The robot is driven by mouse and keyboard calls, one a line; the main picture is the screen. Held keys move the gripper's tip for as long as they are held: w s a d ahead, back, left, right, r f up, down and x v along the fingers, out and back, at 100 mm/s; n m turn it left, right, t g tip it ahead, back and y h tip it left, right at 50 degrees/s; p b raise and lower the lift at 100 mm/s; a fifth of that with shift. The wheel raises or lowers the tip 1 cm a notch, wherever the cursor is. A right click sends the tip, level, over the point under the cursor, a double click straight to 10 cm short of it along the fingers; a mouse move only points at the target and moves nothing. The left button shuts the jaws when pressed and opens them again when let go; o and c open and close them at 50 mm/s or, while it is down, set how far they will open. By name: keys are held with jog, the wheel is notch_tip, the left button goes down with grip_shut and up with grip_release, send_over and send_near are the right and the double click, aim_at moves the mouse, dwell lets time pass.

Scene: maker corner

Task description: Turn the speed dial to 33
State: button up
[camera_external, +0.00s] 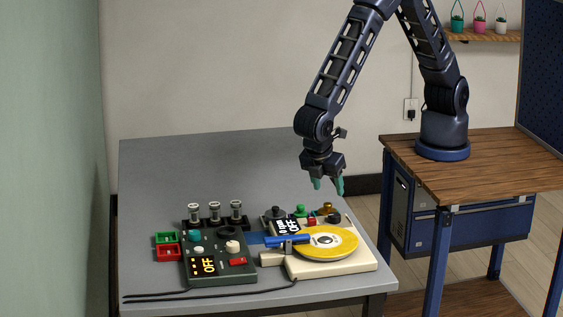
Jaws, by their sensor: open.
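A cream turntable (368,263) with a yellow disc (342,246) and a blue arm piece (287,241) sits at the front right of the grey table. Behind the disc are several knobs: a dark one (276,211), a green one (300,210), a gold one (327,208) and a black one (334,219). I cannot tell which is the speed dial, and no 33 marking is readable.
A dark green control box (222,274) showing OFF, with its own knobs, stands left of the turntable. Red (168,254) and green (166,238) trays and several glass-topped cylinders (215,210) are near it. A black cable (160,296) runs along the front. The table's back (190,165) is clear.

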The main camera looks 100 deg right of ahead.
aim_at(335, 214)
jog(key=x, duration=1)
jog(key=shift+s+d+f, duration=0.1)
jog(key=shift+f, duration=0.15)
jog(key=c, duration=1)
jog(key=shift+o, duration=0.2)
jog(key=m+y, duration=0.1)
jog(key=m, duration=0.1)
jog(key=m+g, duration=0.1)
jog(key=m, duration=0.2)
jog(key=shift+d+y, duration=0.2)
jog(key=shift+y, duration=0.2)
jog(key=m+y, duration=0.1)
jog(key=m, duration=0.2)
jog(key=m+y, duration=0.1)
jog(key=m, duration=0.2)
jog(key=shift+d+m, duration=0.15)
jog(key=shift+m, duration=0.15)
jog(key=shift+y, duration=0.3)
